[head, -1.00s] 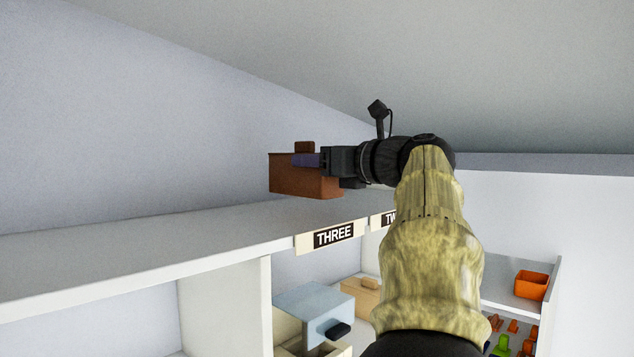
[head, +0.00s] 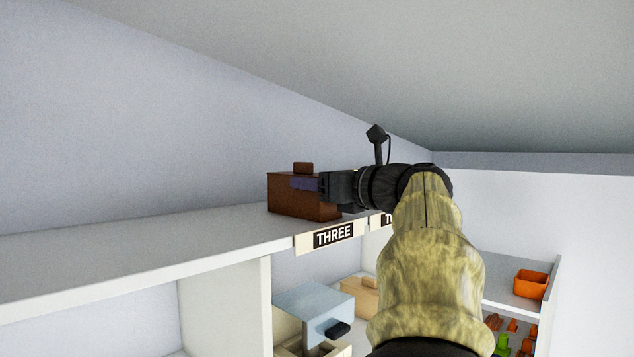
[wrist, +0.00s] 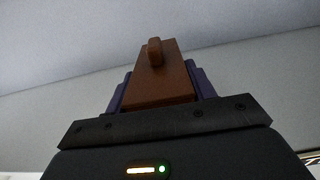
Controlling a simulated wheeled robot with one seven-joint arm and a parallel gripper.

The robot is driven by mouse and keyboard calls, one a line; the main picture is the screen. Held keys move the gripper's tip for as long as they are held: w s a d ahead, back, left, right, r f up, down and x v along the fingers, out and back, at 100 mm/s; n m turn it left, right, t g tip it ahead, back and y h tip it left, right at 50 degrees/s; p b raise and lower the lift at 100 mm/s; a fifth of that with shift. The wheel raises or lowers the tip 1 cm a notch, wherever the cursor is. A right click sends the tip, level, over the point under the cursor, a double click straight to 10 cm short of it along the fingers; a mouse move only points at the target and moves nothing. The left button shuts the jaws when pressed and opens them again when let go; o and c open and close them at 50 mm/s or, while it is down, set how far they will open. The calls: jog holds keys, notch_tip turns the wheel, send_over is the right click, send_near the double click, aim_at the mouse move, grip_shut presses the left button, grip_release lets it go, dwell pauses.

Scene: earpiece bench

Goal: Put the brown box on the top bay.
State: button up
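The brown box (head: 303,196) has a small knob on its lid. In the head view it is upright at the top shelf (head: 150,247), above the label THREE, and its base looks level with the shelf surface. I cannot tell for sure whether it bears on the shelf. My gripper (head: 305,184) reaches in from the right, and its purple fingers are shut on the box. In the wrist view the box (wrist: 160,80) sits between the two purple fingers (wrist: 160,92), one along each side.
The sign THREE (head: 332,236) is on the shelf's front edge. Below are a light blue box (head: 312,303) and a tan box (head: 360,295). An orange bin (head: 531,284) stands at the right. The top shelf is bare to the left. A sloped ceiling (head: 450,70) hangs above.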

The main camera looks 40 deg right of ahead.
jog(key=o, duration=0.4)
jog(key=shift+s, duration=0.1)
jog(key=shift+o, duration=0.2)
jog(key=shift+r, duration=0.15)
jog(key=s+d+b, duration=0.1)
jog(key=s+b, duration=0.4)
jog(key=s, duration=0.7)
jog(key=shift+d, duration=0.3)
jog(key=shift+w, duration=0.15)
